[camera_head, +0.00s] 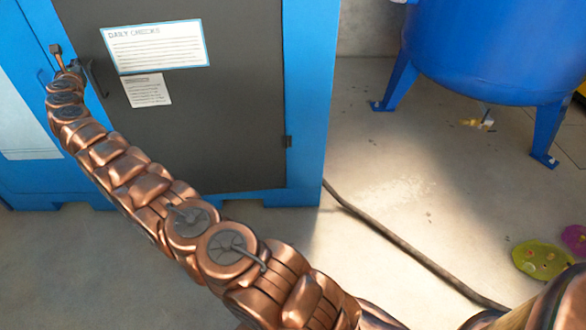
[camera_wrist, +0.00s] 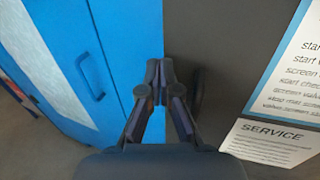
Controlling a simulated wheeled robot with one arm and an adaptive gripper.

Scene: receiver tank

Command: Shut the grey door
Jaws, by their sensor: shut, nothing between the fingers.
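The grey door (camera_head: 222,100) is set in the front of a blue cabinet (camera_head: 307,95), with a hinge (camera_head: 287,141) at its right edge. It looks flush or nearly so; I cannot tell whether it is fully shut. A dark handle (camera_head: 95,78) is near its left edge. My gripper (camera_wrist: 160,70) is shut and empty, its fingertips at the border between the blue panel and the grey door. The handle (camera_wrist: 197,92) is just right of the fingers in the wrist view. Whether the fingertips touch the door is unclear.
A white checks sheet (camera_head: 155,46) and a smaller service sheet (camera_head: 147,90) are on the door. A blue panel with its own handle (camera_wrist: 88,75) is to the left. A blue tank (camera_head: 490,45) on legs stands at right. A dark hose (camera_head: 405,248) crosses the floor.

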